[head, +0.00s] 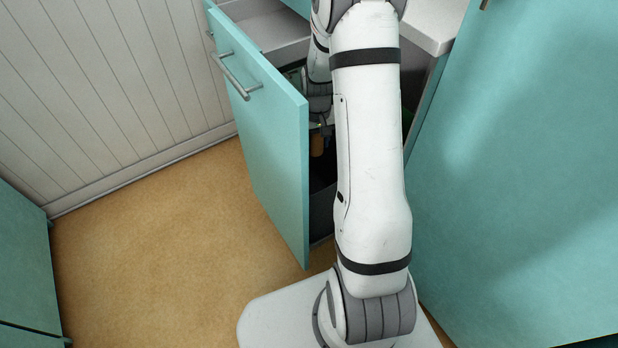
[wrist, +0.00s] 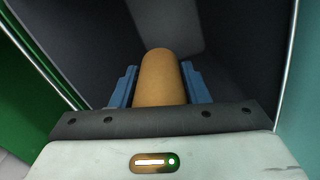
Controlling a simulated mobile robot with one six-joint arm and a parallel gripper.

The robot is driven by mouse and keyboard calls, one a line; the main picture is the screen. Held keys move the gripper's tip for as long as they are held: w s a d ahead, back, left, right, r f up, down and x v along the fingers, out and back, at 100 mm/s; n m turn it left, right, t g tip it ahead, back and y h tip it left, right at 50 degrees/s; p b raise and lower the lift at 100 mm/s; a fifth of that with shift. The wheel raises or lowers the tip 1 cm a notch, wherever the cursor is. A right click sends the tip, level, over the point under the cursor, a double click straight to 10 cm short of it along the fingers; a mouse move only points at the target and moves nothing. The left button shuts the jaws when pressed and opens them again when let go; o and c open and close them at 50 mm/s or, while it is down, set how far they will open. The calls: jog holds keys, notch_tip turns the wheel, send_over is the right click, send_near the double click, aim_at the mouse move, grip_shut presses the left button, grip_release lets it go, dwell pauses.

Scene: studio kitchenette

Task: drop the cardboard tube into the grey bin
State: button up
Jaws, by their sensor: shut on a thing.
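The cardboard tube (wrist: 160,78) is a tan cylinder held between the two blue fingers of my gripper (wrist: 160,90) in the wrist view. In the head view the tube (head: 317,143) shows as a small brown piece behind the turquoise drawer front, with my gripper (head: 317,125) just above it. My arm hides part of this area. A dark bin interior (wrist: 230,60) fills the space beyond the tube in the wrist view. In the head view a dark grey bin wall (head: 321,205) shows below the tube. I cannot tell how deep the tube sits relative to the rim.
A turquoise pull-out front (head: 262,140) with a metal handle (head: 237,77) stands open left of my arm. A green surface (wrist: 35,90) lies on the left in the wrist view. A large turquoise panel (head: 520,170) stands on the right. The tan floor (head: 170,240) at left is clear.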

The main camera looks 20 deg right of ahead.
jog(key=o, duration=1)
notch_tip(320, 180, up, 8)
jog(key=shift+f+p, duration=0.1)
jog(key=shift+p, duration=1.15)
jog(key=shift+s, duration=0.1)
